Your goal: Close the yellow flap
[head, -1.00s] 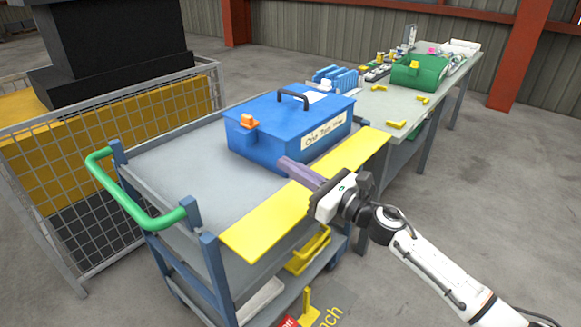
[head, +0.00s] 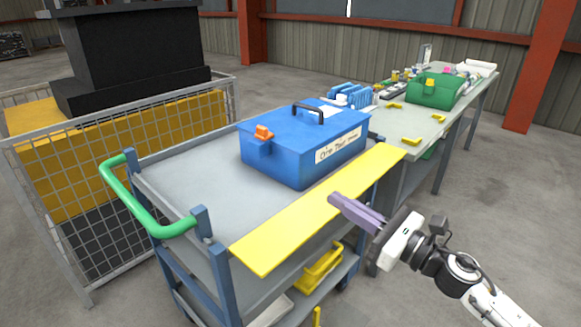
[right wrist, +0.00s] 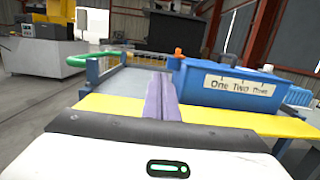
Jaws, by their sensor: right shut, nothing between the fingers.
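The yellow flap (head: 290,231) is a long flat panel along the near edge of the grey cart (head: 190,185). It lies out roughly level with the cart's top in the head view. It also shows in the right wrist view (right wrist: 235,120), crossing behind my fingers. My right gripper (head: 334,199) is shut and empty, with its purple fingers together. In the head view its fingertips overlap the flap's near edge; I cannot tell whether they touch it. In the right wrist view the fingers (right wrist: 161,82) point across the flap toward the cart. My left gripper is not in view.
A blue toolbox (head: 285,160) with an orange latch stands on the cart close behind the flap. A green handle (head: 140,203) is at the cart's left end. A workbench (head: 425,128) with a green box (head: 432,91) adjoins at the right. The cart's left top is clear.

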